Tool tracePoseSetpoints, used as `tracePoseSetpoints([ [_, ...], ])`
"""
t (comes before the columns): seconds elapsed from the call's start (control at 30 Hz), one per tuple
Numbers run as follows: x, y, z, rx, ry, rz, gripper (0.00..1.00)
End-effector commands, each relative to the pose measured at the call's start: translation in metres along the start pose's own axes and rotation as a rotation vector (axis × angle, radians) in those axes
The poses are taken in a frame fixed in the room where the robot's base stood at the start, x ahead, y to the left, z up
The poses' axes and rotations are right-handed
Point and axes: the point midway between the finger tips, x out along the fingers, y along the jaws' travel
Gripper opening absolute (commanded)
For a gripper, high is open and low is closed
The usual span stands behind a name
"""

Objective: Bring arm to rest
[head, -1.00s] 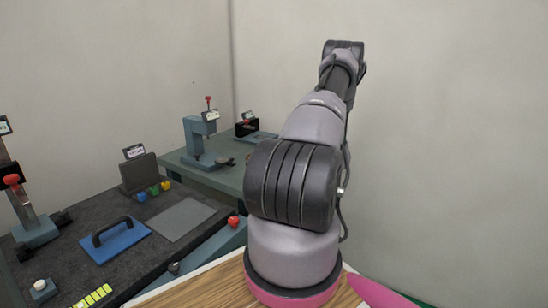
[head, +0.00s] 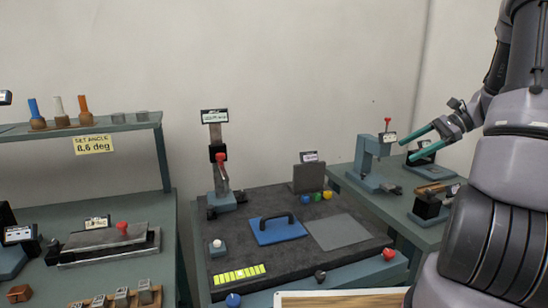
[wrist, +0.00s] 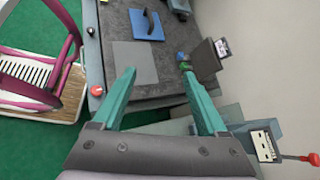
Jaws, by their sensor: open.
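My gripper (head: 440,142) is in the right part of the head view, with its two teal fingers spread apart and nothing between them. It is held in the air in front of the right bench, near the blue-grey press (head: 368,160). In the wrist view my gripper (wrist: 165,100) is open and empty above the edge of the dark work surface. My arm fills the right edge of the head view.
A dark mat (head: 225,255) carries a blue plate with a handle (head: 278,228), a grey plate (head: 340,232) and a stand with a red knob (head: 220,175). A shelf (head: 80,128) with coloured-handled tools is at left. Pale wall stands behind.

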Motion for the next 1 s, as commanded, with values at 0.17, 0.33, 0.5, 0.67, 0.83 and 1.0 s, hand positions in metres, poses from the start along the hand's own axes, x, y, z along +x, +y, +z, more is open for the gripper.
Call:
tracePoseSetpoints([
  [0.17,0.012,0.013,0.077,-0.228,0.178,0.134,0.76],
  [0.33,0.018,0.035,0.136,-0.449,0.343,0.221,0.76],
  [0.5,0.019,0.062,0.185,-0.682,0.504,0.266,0.76],
  [0.67,0.016,0.088,0.222,-0.904,0.648,0.268,0.76],
  [0.83,0.010,0.111,0.249,-1.101,0.767,0.237,0.76],
  [1.0,0.006,0.122,0.261,-1.206,0.828,0.208,0.76],
])
